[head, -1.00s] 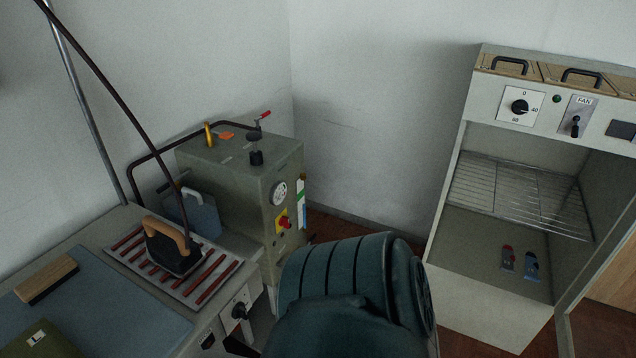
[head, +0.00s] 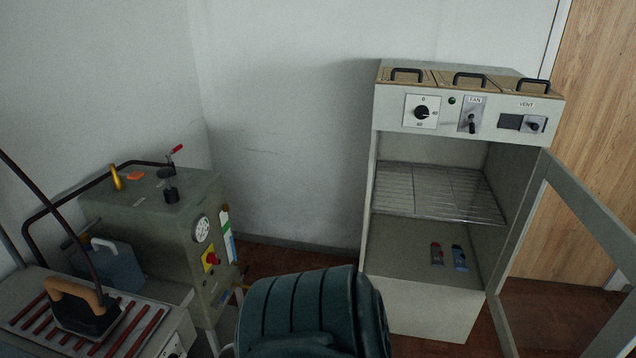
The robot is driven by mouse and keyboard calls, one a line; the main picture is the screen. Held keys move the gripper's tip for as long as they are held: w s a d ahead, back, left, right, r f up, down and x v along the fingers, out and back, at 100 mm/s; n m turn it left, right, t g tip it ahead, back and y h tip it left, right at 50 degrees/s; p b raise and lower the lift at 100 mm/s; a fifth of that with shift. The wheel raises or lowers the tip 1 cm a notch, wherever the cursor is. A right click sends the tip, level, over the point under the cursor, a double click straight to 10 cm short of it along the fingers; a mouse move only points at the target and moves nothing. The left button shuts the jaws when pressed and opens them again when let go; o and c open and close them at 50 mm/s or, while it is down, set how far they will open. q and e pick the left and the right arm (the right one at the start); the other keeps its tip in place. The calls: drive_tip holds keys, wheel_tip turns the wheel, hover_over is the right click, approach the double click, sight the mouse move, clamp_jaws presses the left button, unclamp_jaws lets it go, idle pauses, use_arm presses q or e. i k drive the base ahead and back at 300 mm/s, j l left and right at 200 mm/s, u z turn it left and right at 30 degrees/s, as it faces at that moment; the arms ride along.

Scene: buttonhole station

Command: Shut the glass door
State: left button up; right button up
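The glass door (head: 585,205) has a grey frame around a clear pane. It hangs wide open from the right side of the grey cabinet (head: 425,308), swung out toward the right edge of the head view. Its lower and outer parts run out of the picture. Neither of my grippers shows in the head view.
A dark green padded object (head: 305,315) stands in front, left of the cabinet. A green boiler box (head: 150,215) and an iron (head: 82,308) on a slatted rest are at the left. A wooden door (head: 600,110) is behind the glass door. Brown floor shows between.

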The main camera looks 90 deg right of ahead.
sight(617, 339)
drive_tip(key=k+z, duration=0.1)
drive_tip(key=z, duration=0.3)
drive_tip(key=k+z, duration=0.1)
drive_tip(key=z, duration=0.3)
drive_tip(key=k+z, duration=0.1)
drive_tip(key=z, duration=0.35)
drive_tip(key=k+l+z, duration=0.1)
drive_tip(key=z, duration=0.3)
drive_tip(key=l+z, duration=0.2)
drive_tip(key=z, duration=0.2)
drive_tip(key=k, duration=0.05)
